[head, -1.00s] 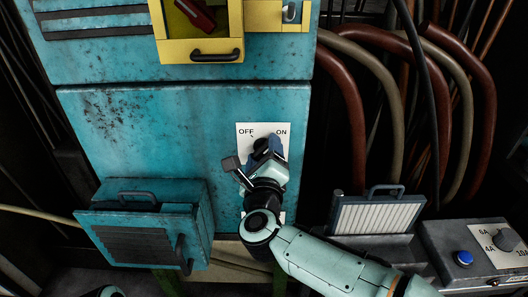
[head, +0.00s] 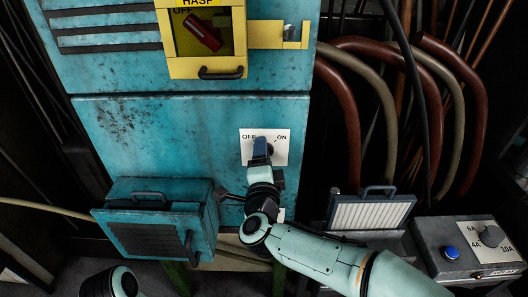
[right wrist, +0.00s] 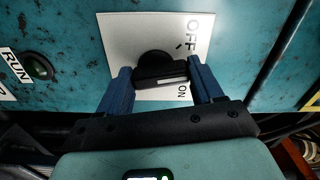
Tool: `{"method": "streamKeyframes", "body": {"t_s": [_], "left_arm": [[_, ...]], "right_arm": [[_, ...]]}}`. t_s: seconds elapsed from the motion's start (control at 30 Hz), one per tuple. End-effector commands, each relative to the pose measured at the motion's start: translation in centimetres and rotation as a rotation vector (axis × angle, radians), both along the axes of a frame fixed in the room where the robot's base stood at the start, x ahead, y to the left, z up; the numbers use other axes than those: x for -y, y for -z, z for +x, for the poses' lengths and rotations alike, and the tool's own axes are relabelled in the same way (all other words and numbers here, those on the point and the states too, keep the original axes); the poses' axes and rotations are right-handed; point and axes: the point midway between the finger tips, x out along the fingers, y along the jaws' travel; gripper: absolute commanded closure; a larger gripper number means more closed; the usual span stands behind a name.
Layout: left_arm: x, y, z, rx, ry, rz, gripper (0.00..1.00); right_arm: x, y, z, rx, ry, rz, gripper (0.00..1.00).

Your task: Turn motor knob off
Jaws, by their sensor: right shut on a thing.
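The motor knob is a black knob (right wrist: 158,66) on a white plate (head: 280,155) marked OFF and ON, on the teal cabinet. In the head view it is largely hidden by my right gripper (head: 263,149). In the right wrist view the blue fingers of my right gripper (right wrist: 162,84) stand on both sides of the knob's bar, shut on it. OFF and ON appear turned sideways there, both to the knob's right. Which mark the knob points to is not clear. My left gripper is not in view; only part of my left arm shows at the bottom left.
A yellow hasp box (head: 203,40) with a red handle is above. A teal box (head: 160,225) juts out at lower left. A grey control box (head: 465,250) with a blue button is at lower right. Thick cables (head: 440,110) hang at right. A green RUN button (right wrist: 38,68) is near the plate.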

Motion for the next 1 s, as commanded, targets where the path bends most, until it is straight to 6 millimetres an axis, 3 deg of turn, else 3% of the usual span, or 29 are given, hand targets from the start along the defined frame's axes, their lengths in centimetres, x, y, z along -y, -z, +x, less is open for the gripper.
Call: {"method": "streamKeyframes", "body": {"t_s": [0.5, 1.0], "left_arm": [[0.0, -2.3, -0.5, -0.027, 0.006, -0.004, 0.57], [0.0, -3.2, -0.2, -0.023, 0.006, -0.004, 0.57]], "right_arm": [[-0.2, 0.1, 0.0, -0.001, -0.002, -0.438, 0.65], [-0.3, 0.3, 0.0, 0.000, -0.001, -0.604, 0.65]]}}
